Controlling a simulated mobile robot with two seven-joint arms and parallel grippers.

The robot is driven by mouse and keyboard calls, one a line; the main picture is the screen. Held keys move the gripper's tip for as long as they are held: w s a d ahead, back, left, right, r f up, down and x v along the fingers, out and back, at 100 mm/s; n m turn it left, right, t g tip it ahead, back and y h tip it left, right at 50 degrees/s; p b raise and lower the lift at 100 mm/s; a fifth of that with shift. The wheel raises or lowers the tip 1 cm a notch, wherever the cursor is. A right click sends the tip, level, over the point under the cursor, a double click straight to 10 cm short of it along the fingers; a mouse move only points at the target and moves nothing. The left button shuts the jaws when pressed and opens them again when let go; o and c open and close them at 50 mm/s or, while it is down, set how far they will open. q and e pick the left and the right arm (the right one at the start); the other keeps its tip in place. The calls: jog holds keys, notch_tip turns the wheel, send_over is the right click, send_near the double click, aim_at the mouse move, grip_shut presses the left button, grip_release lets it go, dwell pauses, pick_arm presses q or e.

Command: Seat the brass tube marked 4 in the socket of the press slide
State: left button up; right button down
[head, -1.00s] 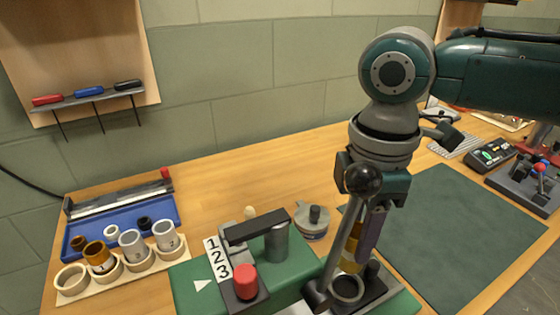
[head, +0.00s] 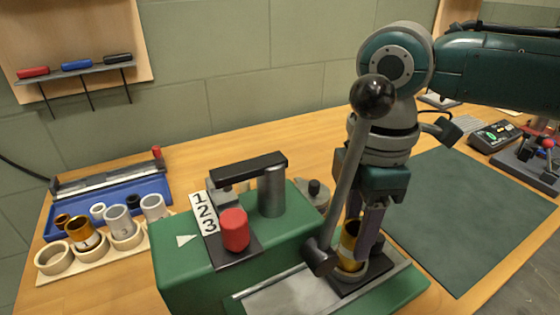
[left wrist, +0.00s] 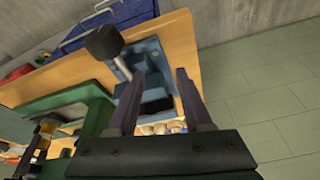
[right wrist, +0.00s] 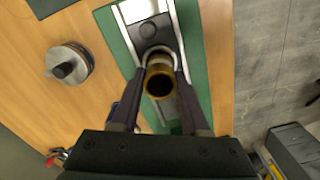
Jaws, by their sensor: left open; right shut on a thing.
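My right gripper (head: 365,225) is shut on a brass tube (head: 348,245), upright over the press slide (head: 285,292). The tube's lower end is at the grey ring of the socket (head: 351,272); I cannot tell how deep it sits inside. Its mark cannot be read. In the right wrist view the open end of the brass tube (right wrist: 159,82) shows between the fingers (right wrist: 159,100). My left gripper (left wrist: 158,98) is open and empty in its own wrist view, away from the tube; the head view does not show it.
The press lever with its black ball knob (head: 373,96) stands close in front of my right gripper. A rack (head: 75,265) with several tubes stands left. A dark green mat (head: 470,220) lies clear at right.

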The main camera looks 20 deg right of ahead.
jog(key=shift+f, duration=0.55)
jog(key=shift+c, duration=1.6)
grip_release()
jog(key=shift+r, duration=0.1)
notch_tip(320, 180, up, 10)
jog(key=shift+p, duration=0.4)
